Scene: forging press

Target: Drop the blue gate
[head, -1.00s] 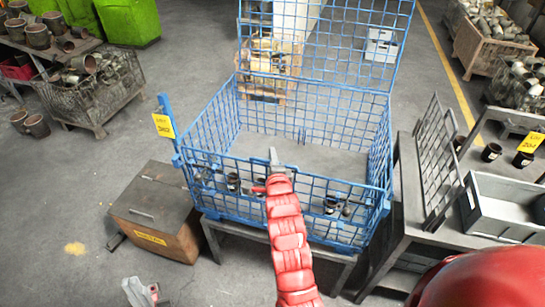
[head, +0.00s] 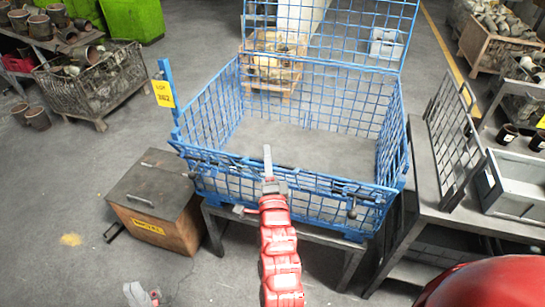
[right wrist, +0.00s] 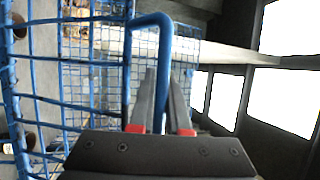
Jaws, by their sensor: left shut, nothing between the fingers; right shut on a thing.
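The blue gate (head: 310,205) is the front mesh panel of a blue wire cage (head: 393,130). In the head view its mesh lies close over the cage's lower front and looks doubled; its exact tilt is hard to tell. My right gripper (head: 268,160) is at the middle of the cage front. In the right wrist view its fingers are shut on a bent blue bar (right wrist: 152,20), with mesh beside it. My left gripper (head: 140,294) is shut and empty at the bottom left, apart from the cage.
The cage stands on a grey table (head: 352,262). A brown box with a dark lid (head: 150,190) is left of it. A grey bench (head: 440,220) with a grey bin (head: 512,207) is on the right. A yellow tag (head: 163,94) is on the left post.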

